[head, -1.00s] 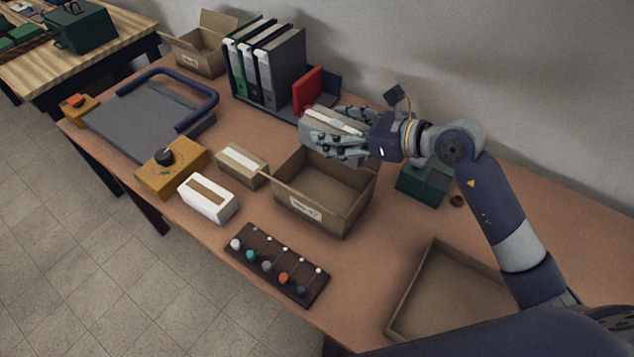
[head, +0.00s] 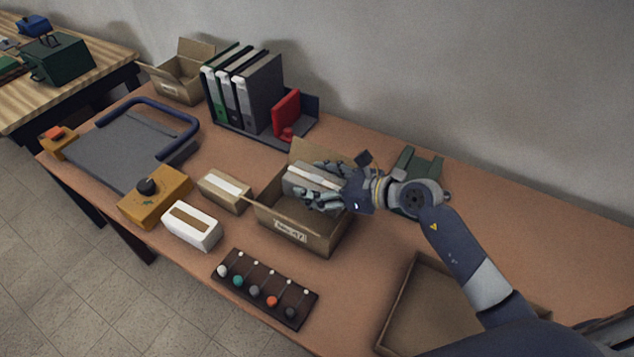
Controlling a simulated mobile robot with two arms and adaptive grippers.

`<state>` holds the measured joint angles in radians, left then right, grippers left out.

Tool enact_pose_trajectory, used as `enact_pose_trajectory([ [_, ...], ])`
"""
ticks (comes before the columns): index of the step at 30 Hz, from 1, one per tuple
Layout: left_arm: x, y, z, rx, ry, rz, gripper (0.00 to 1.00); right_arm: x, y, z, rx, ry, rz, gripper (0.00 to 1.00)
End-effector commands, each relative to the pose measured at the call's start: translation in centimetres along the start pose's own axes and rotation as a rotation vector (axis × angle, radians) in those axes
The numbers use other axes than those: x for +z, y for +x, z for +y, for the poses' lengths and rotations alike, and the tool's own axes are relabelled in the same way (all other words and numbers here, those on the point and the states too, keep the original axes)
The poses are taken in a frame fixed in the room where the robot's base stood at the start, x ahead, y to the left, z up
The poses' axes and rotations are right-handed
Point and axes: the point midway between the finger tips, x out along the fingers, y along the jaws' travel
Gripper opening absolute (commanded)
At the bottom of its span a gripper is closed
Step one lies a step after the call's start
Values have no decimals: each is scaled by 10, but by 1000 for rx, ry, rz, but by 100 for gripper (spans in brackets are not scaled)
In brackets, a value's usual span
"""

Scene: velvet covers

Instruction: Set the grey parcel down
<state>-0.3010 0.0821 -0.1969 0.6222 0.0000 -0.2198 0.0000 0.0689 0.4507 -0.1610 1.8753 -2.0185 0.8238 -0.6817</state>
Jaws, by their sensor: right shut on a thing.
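The grey parcel (head: 307,176), with a pale strip on top, is in my right gripper (head: 322,186). The fingers are shut on it. The parcel is at the opening of a cardboard box (head: 325,239) with a label on its front, and its lower part is hidden by my fingers and the box. I cannot tell whether it touches the box floor. My left gripper is out of view.
A white parcel (head: 192,226) and a brown parcel (head: 224,190) lie left of the box. A knob board (head: 252,300) is in front. Binders (head: 262,95) and a red item (head: 287,112) stand behind. An open tray (head: 425,310) is at lower right.

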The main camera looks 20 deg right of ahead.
Motion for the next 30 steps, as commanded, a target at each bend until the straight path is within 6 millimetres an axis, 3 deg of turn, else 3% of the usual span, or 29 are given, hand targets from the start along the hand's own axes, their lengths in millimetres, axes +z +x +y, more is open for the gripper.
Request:
enact_pose_trajectory([
  [14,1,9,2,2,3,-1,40,-9,4,0,-1,-1,-3,24],
  [15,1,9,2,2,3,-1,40,-11,4,0,0,0,1,71],
  [17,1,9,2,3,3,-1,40,-10,4,0,0,0,0,84],
  [30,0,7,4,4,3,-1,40,-8,3,0,0,0,0,86],
])
